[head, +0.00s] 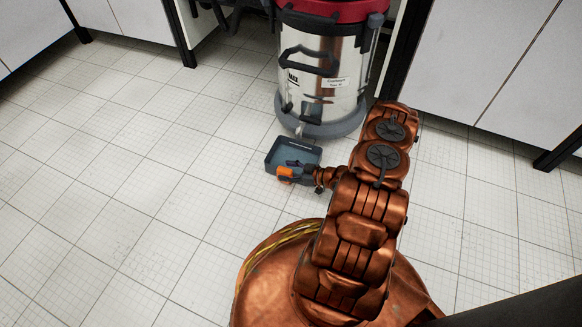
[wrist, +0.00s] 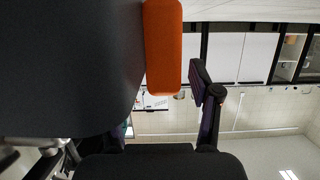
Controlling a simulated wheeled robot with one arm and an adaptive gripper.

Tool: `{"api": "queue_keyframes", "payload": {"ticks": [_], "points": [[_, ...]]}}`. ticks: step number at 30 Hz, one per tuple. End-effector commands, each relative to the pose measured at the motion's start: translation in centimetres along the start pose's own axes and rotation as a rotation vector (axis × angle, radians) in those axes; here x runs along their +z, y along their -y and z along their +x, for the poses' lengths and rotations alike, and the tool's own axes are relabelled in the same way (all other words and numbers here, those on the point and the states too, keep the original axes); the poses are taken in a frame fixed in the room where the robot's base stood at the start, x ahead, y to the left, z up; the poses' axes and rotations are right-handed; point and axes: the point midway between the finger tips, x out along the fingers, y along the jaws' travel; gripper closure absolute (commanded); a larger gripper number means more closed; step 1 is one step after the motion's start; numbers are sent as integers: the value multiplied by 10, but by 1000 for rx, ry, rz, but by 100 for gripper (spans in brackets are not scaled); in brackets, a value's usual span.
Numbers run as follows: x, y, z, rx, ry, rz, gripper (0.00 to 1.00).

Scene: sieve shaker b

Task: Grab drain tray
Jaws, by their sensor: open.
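The drain tray (head: 283,152) is a small dark grey open box with a bluish inside. It sits on the floor just in front of the wet vacuum's base, below its drain spout. An orange grip (head: 284,172) is on its near side. My gripper (head: 299,165) is at the tray's near right side, close to the orange grip. In the wrist view a large dark shape, seemingly the tray (wrist: 70,65), fills the left, with the orange grip (wrist: 163,50) beside it. One open finger (wrist: 207,100) stands right of the grip, apart from it.
The steel wet vacuum (head: 320,85) with a red top stands right behind the tray. White cabinets with black legs (head: 187,55) line the back and the right. The tiled floor (head: 120,180) to the left is clear.

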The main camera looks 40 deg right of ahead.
Motion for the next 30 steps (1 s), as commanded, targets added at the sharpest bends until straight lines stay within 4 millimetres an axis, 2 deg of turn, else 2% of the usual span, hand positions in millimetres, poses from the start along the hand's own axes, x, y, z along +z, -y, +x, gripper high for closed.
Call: {"api": "queue_keyframes", "payload": {"ticks": [1,7,18,30], "points": [[4,2,9,-4,0,0,37],[2,3,31,-3,0,-2,37],[-1,2,38,0,0,-1,37],[0,2,38,0,0,-1,78]]}}
